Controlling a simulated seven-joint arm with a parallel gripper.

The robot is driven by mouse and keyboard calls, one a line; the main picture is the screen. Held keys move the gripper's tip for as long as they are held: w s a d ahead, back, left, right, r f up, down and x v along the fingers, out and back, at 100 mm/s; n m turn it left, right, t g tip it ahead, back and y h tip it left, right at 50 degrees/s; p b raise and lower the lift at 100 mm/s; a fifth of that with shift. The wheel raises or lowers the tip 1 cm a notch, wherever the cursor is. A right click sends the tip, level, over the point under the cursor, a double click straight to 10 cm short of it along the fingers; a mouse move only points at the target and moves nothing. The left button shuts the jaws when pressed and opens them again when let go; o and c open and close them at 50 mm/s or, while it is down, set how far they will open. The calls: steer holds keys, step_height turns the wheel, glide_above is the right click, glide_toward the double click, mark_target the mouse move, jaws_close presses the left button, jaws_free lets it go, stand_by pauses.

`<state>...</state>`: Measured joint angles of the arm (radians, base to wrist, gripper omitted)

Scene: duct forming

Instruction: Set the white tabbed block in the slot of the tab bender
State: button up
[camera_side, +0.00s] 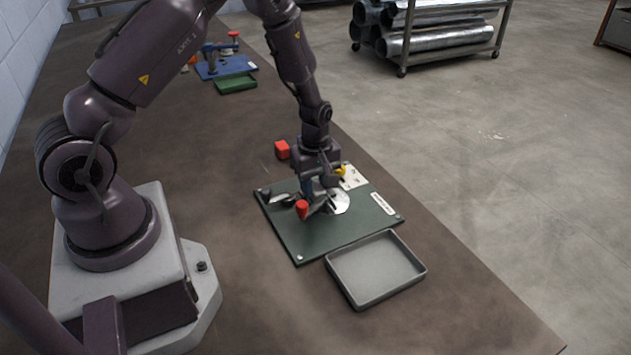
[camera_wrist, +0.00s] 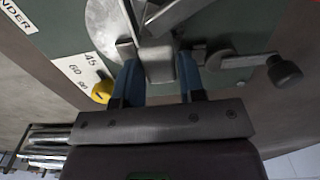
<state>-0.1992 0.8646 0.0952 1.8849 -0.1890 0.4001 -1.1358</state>
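My gripper (camera_side: 318,192) is low over the tab bender (camera_side: 306,238), a dark green board with a pale metal disc (camera_side: 341,201). In the wrist view its two blue fingers (camera_wrist: 160,80) stand on either side of a pale grey block (camera_wrist: 158,66), which fills the gap; I take it for the white tabbed block, in shadow. Thin metal parts rise just beyond it, and I cannot tell which belong to block or bender. The slot is hidden, so I cannot tell whether the block is seated. In the side view my gripper hides the block.
An empty grey tray (camera_side: 376,266) lies beside the board's near edge. The bender has a red knob (camera_side: 302,208), a yellow knob (camera_wrist: 102,91) by the angle plate, and a black-knobbed lever (camera_wrist: 284,72). A red cube (camera_side: 282,150) lies behind. A green tray (camera_side: 236,84) is farther back.

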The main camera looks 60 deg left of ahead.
steer(key=o, duration=0.4)
steer(key=shift+c, duration=0.2)
step_height(320, 180, up, 12)
steer(key=s+d+r+m+t, duration=0.2)
steer(key=s+d+r+m, duration=0.3)
steer(key=s+r+m, duration=0.3)
steer(key=s+d+r+m+t, duration=0.3)
steer(key=s+d+r+m, duration=0.2)
steer(key=s+r+m, duration=0.4)
step_height(320, 180, up, 3)
steer(key=shift+s+d+r+m+t, duration=0.2)
steer(key=shift+s+d+m+t, duration=0.1)
steer(key=shift+m, duration=0.2)
